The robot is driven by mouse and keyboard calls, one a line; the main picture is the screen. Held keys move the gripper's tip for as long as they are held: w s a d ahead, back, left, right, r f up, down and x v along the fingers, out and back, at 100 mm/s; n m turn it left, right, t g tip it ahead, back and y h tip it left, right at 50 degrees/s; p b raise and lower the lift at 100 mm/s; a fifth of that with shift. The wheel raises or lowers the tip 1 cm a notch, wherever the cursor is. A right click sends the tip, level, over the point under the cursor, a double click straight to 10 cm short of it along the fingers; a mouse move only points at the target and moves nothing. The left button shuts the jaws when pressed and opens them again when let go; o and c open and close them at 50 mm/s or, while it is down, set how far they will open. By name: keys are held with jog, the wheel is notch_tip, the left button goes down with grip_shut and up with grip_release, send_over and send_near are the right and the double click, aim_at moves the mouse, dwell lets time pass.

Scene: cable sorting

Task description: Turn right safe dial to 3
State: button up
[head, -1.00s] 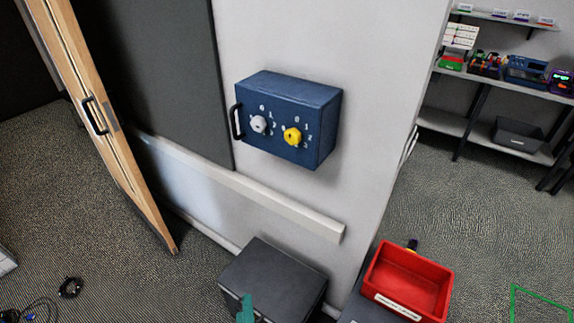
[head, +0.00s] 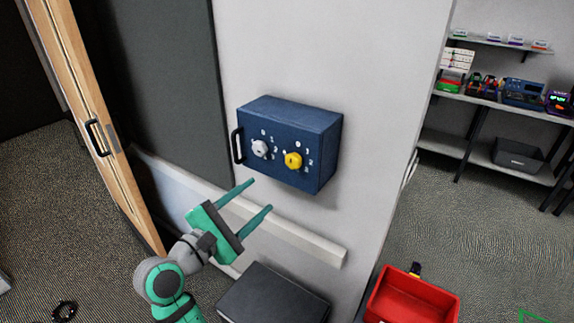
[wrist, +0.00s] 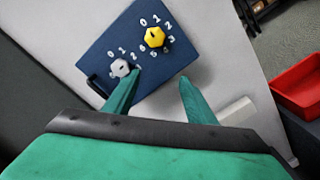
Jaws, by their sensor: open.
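A blue safe box (head: 290,115) is fixed to the light wall in the head view, with a black handle (head: 238,146) on its left side. Its front has a grey left dial (head: 260,149) and a yellow right dial (head: 293,160), each ringed by white numbers. My gripper (head: 257,198) is open and empty, below and in front of the safe, apart from both dials. In the wrist view the safe (wrist: 185,58) looks tilted, with the yellow dial (wrist: 155,37) and grey dial (wrist: 120,68) beyond my fingers (wrist: 158,85). The yellow dial's exact setting is too small to read.
A white rail (head: 310,240) runs along the wall below the safe. A dark box (head: 272,298) stands under it, and a red bin (head: 412,300) is at lower right. A wooden door (head: 85,110) is at left. Shelves (head: 490,105) stand at right.

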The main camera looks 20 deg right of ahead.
jog(key=g+h, duration=0.1)
jog(key=g, duration=0.1)
send_near(291, 163)
jog(key=a, duration=0.2)
jog(key=shift+m, duration=0.4)
jog(key=x, duration=1)
jog(key=shift+s+d, duration=0.2)
jog(key=shift+d, duration=0.3)
jog(key=c, duration=1)
